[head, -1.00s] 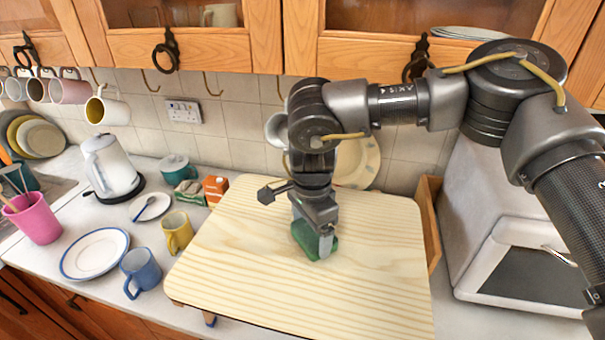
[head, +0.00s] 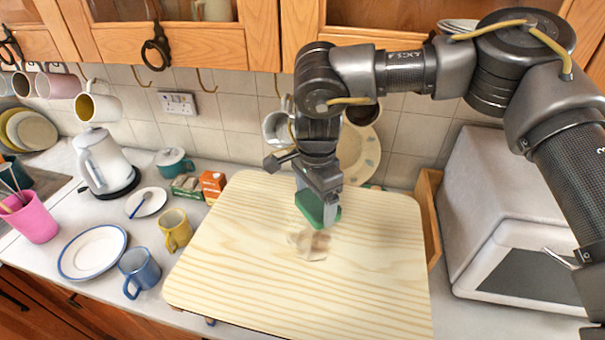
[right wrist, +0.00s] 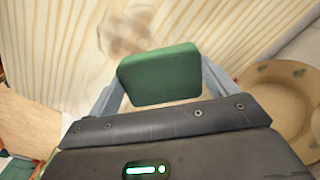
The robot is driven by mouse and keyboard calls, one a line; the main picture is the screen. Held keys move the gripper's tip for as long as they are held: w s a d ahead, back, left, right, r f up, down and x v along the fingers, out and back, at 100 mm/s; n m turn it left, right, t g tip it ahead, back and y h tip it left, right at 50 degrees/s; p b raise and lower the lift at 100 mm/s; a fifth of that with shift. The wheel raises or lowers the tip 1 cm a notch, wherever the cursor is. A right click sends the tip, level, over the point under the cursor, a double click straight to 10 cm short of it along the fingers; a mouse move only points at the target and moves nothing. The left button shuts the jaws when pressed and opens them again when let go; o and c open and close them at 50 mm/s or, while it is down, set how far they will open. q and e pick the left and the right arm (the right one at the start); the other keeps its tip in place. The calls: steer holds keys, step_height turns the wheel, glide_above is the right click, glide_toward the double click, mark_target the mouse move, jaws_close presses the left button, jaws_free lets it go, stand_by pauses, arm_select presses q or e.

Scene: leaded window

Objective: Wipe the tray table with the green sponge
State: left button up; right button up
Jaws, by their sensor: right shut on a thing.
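The tray table (head: 240,270) has a pale striped wooden top and stands on the counter. A brownish smudge (head: 311,244) lies near the middle of its top; it also shows in the right wrist view (right wrist: 126,32). My right gripper (head: 322,203) is shut on the green sponge (head: 312,207), above the table top and just behind the smudge. The sponge (right wrist: 160,75) sits between the two fingers in the right wrist view. I cannot tell for sure whether it touches the table. My left gripper is not in view.
A blue mug (head: 139,270), a yellow mug (head: 174,230) and a blue-rimmed plate (head: 92,252) stand left of the tray table. An orange box (head: 212,184) is by its back left corner. A white bread bin (head: 510,220) stands to the right. Mugs hang at the back.

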step_height(320, 180, up, 2)
steer(key=shift+p, duration=0.5)
steer(key=shift+w+d+r+p, duration=0.1)
steer(key=shift+w+r+p, duration=0.05)
steer(key=shift+r+p, duration=0.5)
steer(key=shift+r, duration=0.5)
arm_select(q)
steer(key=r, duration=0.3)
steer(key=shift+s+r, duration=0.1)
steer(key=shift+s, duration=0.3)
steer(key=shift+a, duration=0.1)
arm_select(e)
steer(key=shift+f, duration=0.1)
